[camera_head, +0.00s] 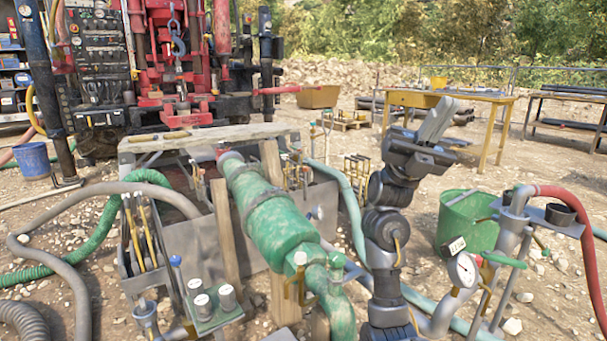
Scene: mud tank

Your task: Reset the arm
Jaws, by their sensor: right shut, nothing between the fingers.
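My right arm rises from the bottom edge, right of centre. Its dark grey gripper (437,118) is held up in the air and points up and to the right. Its fingers are together with nothing between them. My left arm and gripper are not in view.
A metal mud tank (190,250) with a green pump (270,215) stands left of my arm. A green bucket (466,222) and a pressure gauge (462,270) on pipework are to its right. A yellow table (470,96) and red drill rig (180,75) stand behind.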

